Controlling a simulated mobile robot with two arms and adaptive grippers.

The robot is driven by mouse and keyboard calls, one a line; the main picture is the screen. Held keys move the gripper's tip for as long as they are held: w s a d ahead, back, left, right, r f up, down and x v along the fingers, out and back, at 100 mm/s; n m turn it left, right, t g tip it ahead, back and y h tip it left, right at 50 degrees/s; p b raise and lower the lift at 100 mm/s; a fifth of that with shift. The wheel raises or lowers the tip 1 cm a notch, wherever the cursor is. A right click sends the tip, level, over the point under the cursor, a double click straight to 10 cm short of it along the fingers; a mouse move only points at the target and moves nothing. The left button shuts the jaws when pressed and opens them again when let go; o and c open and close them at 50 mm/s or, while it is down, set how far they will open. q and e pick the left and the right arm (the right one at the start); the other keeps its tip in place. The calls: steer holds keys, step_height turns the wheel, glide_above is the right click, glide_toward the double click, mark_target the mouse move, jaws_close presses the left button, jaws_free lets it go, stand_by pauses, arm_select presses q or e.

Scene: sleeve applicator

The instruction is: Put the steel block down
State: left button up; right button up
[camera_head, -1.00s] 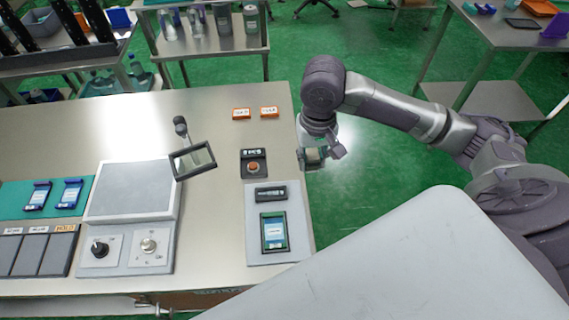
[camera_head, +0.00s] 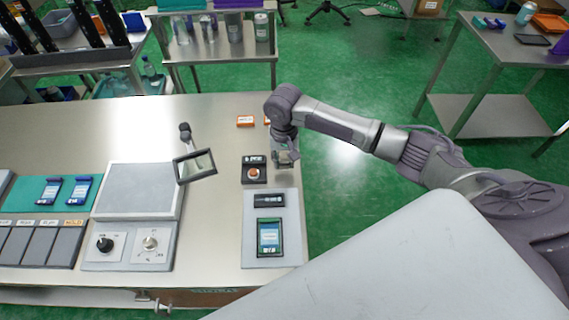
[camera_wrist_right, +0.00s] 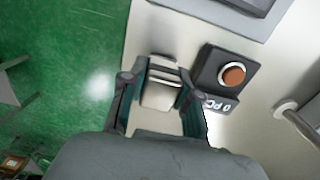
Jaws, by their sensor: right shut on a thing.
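My right gripper (camera_head: 286,155) is shut on the steel block (camera_wrist_right: 160,95). The light grey block sits between the two dark fingers in the right wrist view. In the head view the gripper points down over the right edge of the steel table (camera_head: 225,200), beside the black box with the orange button (camera_head: 254,170). The block is hard to make out there, and I cannot tell whether it touches the table. My left gripper is out of view.
A grey plate (camera_head: 250,248) with a green-framed device (camera_head: 269,237) lies nearer on the table. A tilted framed panel on a stalk (camera_head: 194,165) and a grey console (camera_head: 135,190) stand left. Bare table lies around the button box. Green floor is right of the edge.

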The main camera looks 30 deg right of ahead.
mark_target(285, 166)
step_height(285, 166, down, 2)
steer(key=shift+f, duration=0.5)
steer(key=o, duration=1)
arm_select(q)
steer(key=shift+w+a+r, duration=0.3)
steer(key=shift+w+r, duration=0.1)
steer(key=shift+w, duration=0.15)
arm_select(e)
steer(key=shift+r, duration=0.5)
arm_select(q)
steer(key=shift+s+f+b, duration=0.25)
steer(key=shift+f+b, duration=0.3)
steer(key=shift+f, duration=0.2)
arm_select(e)
step_height(285, 166, up, 11)
steer(key=shift+r, duration=0.15)
